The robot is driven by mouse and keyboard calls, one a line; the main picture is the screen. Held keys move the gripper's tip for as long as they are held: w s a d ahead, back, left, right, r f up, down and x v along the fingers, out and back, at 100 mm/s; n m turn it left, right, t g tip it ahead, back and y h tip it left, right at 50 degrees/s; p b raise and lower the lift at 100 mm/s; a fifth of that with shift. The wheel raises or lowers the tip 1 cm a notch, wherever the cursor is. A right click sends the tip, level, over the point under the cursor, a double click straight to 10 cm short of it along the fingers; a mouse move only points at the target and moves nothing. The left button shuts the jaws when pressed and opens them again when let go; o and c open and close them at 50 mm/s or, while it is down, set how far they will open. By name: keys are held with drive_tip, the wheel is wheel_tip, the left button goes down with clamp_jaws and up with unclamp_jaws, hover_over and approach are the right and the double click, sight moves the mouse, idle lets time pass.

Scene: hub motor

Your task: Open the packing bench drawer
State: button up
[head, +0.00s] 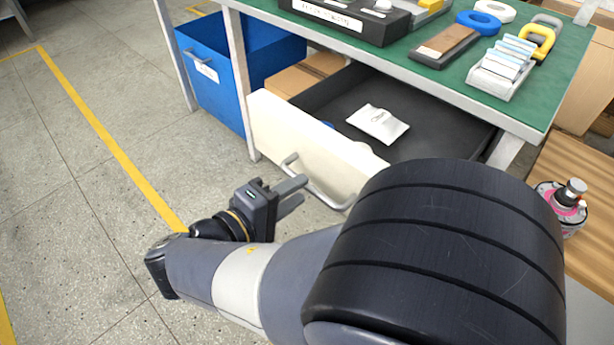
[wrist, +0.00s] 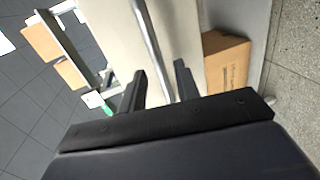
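The packing bench drawer has a cream front (head: 300,147) and stands pulled out from under the green-topped bench (head: 440,75). Its dark inside holds a white packet (head: 378,122) and a small blue thing, mostly hidden. A grey bar handle (head: 318,190) is on the front; my arm hides part of the drawer's right side. My gripper (head: 305,190) is open beside the handle. In the wrist view my gripper (wrist: 158,70) has its fingers apart, with the handle bar (wrist: 149,40) running between them in the picture. I cannot tell whether they touch it.
A blue bin (head: 208,75) and a cardboard box (head: 305,73) stand left of the drawer under the bench. Tape rolls (head: 478,22) and trays lie on the bench top. A pink-labelled bottle (head: 562,210) stands on a wooden surface at right. The floor at left is clear.

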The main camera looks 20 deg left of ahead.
sight(309, 185)
drive_tip(key=p+v, duration=0.1)
drive_tip(key=v, duration=0.6)
drive_tip(key=shift+b+x, duration=1.3)
drive_tip(key=shift+x, duration=4.3)
drive_tip(key=shift+r, duration=0.1)
